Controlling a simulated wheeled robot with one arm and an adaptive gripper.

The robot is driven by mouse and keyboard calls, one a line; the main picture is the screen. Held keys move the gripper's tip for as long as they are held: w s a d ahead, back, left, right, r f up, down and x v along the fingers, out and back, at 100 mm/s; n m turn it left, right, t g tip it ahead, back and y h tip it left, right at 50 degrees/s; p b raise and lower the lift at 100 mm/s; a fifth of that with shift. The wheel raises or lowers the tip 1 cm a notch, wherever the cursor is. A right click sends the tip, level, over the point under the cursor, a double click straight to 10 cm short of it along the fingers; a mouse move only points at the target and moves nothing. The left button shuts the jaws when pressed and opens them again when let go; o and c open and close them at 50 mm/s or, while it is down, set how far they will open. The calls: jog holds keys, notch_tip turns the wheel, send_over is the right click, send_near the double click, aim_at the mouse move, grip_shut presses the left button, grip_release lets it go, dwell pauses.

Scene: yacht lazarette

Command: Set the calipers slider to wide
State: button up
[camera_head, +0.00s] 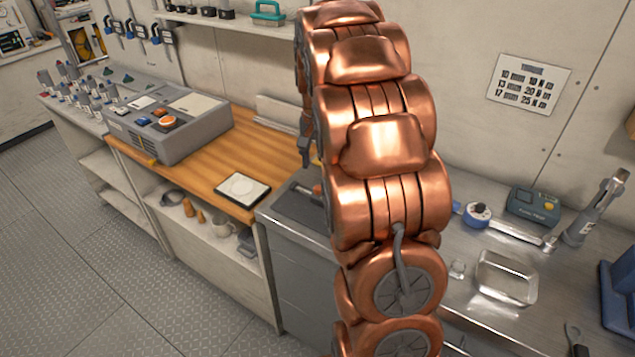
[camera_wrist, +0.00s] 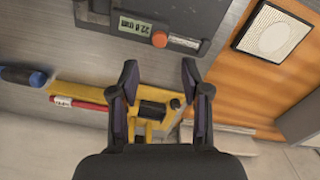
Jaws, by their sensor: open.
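In the wrist view, a dark grey device (camera_wrist: 175,14) with a small millimetre display (camera_wrist: 138,25) and an orange round knob (camera_wrist: 160,40) is at the top; it looks like the calipers. A light grey bar extends from it to the right of the knob. My gripper (camera_wrist: 160,72) is open and empty, its fingertips below the knob in the picture and apart from it. A yellow tool (camera_wrist: 85,91) with a black part lies below, partly seen between the fingers. In the head view my arm hides the calipers and most of the gripper.
A blue-handled tool (camera_wrist: 25,76) and a red rod (camera_wrist: 78,103) lie left of the fingers. A framed pale disc plate (camera_head: 243,189) lies on the wooden bench (camera_head: 210,168), by a grey control box (camera_head: 200,130). A metal tray (camera_head: 505,278) is on the right counter.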

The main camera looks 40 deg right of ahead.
aim_at(318, 187)
jog(key=shift+f+p, duration=1.15)
jog(key=shift+f, duration=2.65)
grip_shut()
